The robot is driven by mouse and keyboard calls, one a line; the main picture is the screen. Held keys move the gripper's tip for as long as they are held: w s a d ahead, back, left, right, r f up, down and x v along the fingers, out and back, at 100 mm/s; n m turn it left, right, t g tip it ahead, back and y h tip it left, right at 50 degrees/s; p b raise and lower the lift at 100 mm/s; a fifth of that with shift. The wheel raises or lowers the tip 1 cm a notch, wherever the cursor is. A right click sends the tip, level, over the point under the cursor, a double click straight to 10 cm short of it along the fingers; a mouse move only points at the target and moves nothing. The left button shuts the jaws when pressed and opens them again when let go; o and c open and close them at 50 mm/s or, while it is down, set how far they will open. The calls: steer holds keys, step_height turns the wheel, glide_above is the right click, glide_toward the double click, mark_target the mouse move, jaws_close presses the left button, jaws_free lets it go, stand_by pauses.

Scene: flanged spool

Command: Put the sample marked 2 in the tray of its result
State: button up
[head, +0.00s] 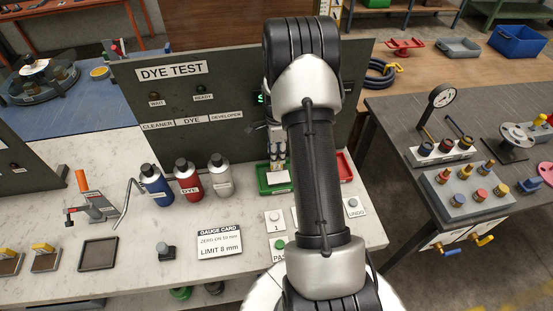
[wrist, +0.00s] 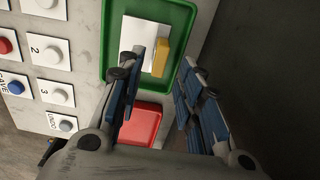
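A white plate with a yellow grip (wrist: 162,58) lies in the green tray (wrist: 115,10); no number is readable on it. In the head view the plate (head: 278,177) shows in the green tray (head: 264,187). The red tray (wrist: 155,113) beside it looks empty where visible; my arm partly covers it in the head view (head: 345,166). My gripper (wrist: 160,68) is open over the trays, its fingers spread, with the yellow grip between the tips in the picture. It also shows in the head view (head: 277,152), just above the green tray. I cannot tell contact.
Two yellow-topped pieces (head: 43,258) and an empty dark square tray (head: 98,253) are at the bench's left. Bottles (head: 188,180) stand before the DYE TEST panel (head: 215,95). Buttons marked 2 (wrist: 52,54) and 3 (wrist: 58,93) sit beside the trays. A gauge card (head: 220,243) lies in front.

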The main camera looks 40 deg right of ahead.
steer(key=a+r+n, duration=0.2)
steer(key=a+r, duration=0.1)
steer(key=r, duration=0.5)
steer(key=a+r+n, duration=0.2)
steer(key=a+r, duration=0.1)
steer(key=r, duration=0.4)
steer(key=s+a+r+n+t, duration=0.1)
steer(key=s+a+r+n, duration=0.2)
steer(key=a+r+n, duration=0.15)
steer(key=s+a+r+n+t, duration=0.1)
steer(key=s+a+r+n, duration=0.15)
steer(key=a+r, duration=0.35)
steer(key=s+a+r+n+t, duration=0.1)
steer(key=s+a+r+n, duration=0.1)
steer(key=s+a+n, duration=0.4)
steer(key=s+a+r+n+t, duration=0.1)
steer(key=s+a+r+n, duration=0.1)
steer(key=s+a+n, duration=0.4)
steer(key=s+n, duration=0.1)
steer(key=s, duration=0.3)
steer(key=shift+s+a+r+t+p, duration=0.25)
steer(key=shift+s+a+t+p, duration=0.05)
steer(key=shift+p, duration=0.1)
step_height(320, 180, down, 5)
steer(key=b, duration=0.5)
